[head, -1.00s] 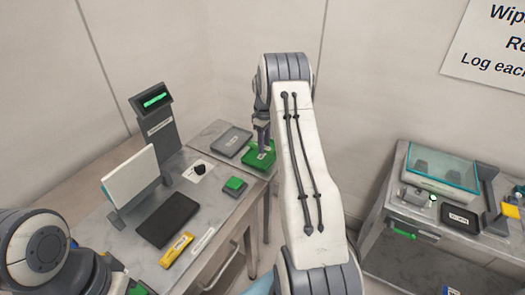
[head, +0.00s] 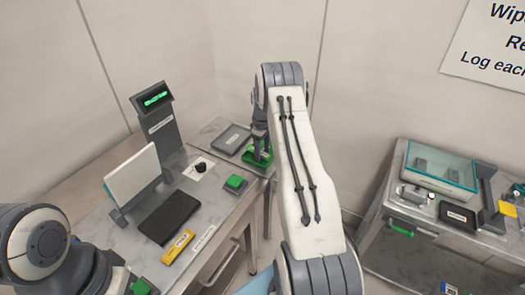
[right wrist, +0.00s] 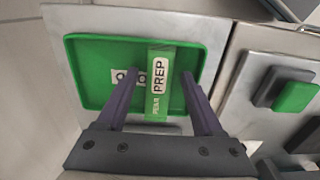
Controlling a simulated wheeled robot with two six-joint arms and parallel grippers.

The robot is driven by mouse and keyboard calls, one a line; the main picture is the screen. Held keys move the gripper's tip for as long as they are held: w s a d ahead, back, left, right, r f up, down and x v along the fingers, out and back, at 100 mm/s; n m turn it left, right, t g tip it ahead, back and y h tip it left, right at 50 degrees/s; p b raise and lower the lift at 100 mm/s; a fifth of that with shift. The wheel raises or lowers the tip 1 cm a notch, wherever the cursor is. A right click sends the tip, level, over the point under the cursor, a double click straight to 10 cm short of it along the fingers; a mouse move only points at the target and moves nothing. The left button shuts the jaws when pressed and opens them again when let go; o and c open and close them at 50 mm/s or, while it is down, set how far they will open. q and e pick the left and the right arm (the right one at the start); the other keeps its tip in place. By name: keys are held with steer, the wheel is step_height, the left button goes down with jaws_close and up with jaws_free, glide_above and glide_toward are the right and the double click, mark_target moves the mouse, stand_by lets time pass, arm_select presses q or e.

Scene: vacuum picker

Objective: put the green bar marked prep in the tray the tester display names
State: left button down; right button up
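The green bar marked PREP (right wrist: 159,82) is in the right wrist view, lying lengthwise across the green tray (right wrist: 90,88). The bar covers part of the tray's label. My right gripper (right wrist: 161,78) is open, with one finger on each side of the bar and a gap showing on both sides. In the head view the right gripper (head: 261,148) is down at the green tray (head: 249,160), on the far corner of the left bench. The tester display (head: 155,98) shows green text too small to read. My left arm is at lower left; its fingers do not show.
A grey tray (head: 232,138) stands beside the green one. A green button box (head: 236,183), a monitor (head: 132,179), a dark pad (head: 168,216) and a yellow item (head: 178,246) are on the left bench. A glass-lidded box (head: 440,168) stands on the right bench.

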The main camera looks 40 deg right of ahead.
mark_target(262, 153)
steer(key=shift+r, duration=0.15)
step_height(262, 153, up, 12)
steer(key=b, duration=0.2)
steer(key=s+a+r+n, duration=0.1)
steer(key=s+a+r, duration=0.1)
steer(key=a, duration=0.7)
steer(key=s+a+r, duration=0.1)
steer(key=a+r, duration=0.2)
steer(key=a, duration=0.6)
steer(key=s+a+r+n, duration=0.1)
steer(key=s+a+r, duration=0.1)
steer(key=a, duration=0.7)
steer(key=s+a, duration=0.4)
steer(key=s, duration=0.5)
steer(key=s+a+f, duration=0.1)
steer(key=s+a, duration=0.4)
steer(key=s, duration=0.5)
steer(key=s+a+y, duration=0.1)
steer(key=s+a, duration=0.3)
steer(key=s, duration=0.5)
steer(key=shift+s+a+f+n, duration=0.15)
steer(key=shift+s+a+n, duration=0.15)
steer(key=shift+s+n, duration=0.1)
